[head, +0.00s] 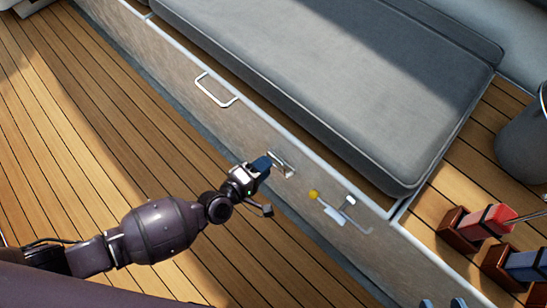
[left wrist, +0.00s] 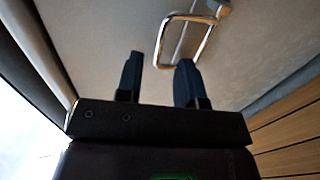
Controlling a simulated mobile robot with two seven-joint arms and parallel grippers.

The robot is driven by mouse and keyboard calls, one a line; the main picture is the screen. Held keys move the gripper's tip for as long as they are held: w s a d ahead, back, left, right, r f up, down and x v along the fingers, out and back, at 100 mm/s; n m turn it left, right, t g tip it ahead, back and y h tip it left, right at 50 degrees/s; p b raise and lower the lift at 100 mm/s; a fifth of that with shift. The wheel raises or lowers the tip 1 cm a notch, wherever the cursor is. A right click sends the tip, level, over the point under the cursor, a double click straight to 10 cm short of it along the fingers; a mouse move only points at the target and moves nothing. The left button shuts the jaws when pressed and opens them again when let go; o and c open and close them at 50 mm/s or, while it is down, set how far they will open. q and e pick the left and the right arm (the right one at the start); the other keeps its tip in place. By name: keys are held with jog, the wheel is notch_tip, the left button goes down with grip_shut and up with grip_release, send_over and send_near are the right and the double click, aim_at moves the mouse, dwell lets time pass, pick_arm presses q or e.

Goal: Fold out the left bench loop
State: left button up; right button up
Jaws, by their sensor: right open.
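A metal loop (head: 283,164) sits on the bench's front panel, right at the fingertips of my left gripper (head: 264,164). In the left wrist view the loop (left wrist: 206,42) hangs from a bracket, its lower end close to the right finger. The left gripper's two dark blue fingers (left wrist: 159,80) stand apart, with no held object visible between them. I cannot tell whether the right finger touches the loop. Two bluish tips at the bottom edge of the head view appear to be my right gripper (head: 442,303), open; the rest is out of frame.
Another pale loop (head: 216,90) is on the panel further up left. Grey cushions (head: 320,80) top the bench. Red (head: 487,221) and blue handled items stand at right. Open deck (head: 80,130) lies left.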

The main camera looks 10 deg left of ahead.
pick_arm(q)
jog(key=shift+b+x, duration=0.35)
jog(key=shift+x, duration=1.6)
grip_shut()
